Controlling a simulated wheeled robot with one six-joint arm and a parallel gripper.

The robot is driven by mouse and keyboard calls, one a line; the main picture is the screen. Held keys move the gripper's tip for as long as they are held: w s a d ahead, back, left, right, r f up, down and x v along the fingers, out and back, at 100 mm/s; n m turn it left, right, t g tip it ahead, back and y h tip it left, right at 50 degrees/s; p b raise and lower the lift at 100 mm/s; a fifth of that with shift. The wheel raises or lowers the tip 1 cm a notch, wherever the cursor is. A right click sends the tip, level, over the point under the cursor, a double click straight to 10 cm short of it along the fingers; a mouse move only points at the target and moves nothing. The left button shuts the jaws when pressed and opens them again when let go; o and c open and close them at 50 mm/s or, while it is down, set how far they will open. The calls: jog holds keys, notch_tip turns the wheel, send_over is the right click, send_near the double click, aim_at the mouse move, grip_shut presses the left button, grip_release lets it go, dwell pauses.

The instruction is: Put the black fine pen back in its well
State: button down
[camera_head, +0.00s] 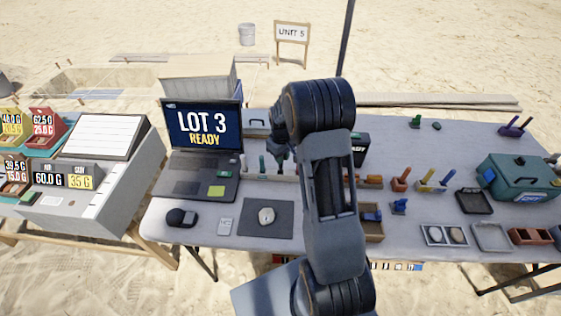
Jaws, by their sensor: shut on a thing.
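My gripper (281,160) points down behind the mat, just right of the laptop, over a low pale pen rack (258,179). It is shut on a thin dark thing, which I take to be the black fine pen; the jaws hide most of it. A light pen (243,163) and a green pen (262,165) stand upright in the rack to the left of my gripper. My arm hides the rack's right part. I cannot tell whether the black pen's tip is in a well or above it.
A laptop (207,135) reading "LOT 3 READY" stands left of my gripper. A dark mat (247,230) with a pale round artifact (266,215) lies in front. Coloured tools in blocks (400,185), trays (490,237) and a green case (518,177) fill the right side.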

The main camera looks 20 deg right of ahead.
jog(key=shift+w+f, duration=0.4)
jog(key=shift+f, duration=1.6)
jog(key=shift+f, duration=0.1)
jog(key=shift+f, duration=0.15)
jog(key=c, duration=1.1)
grip_release()
jog(key=shift+o, duration=0.2)
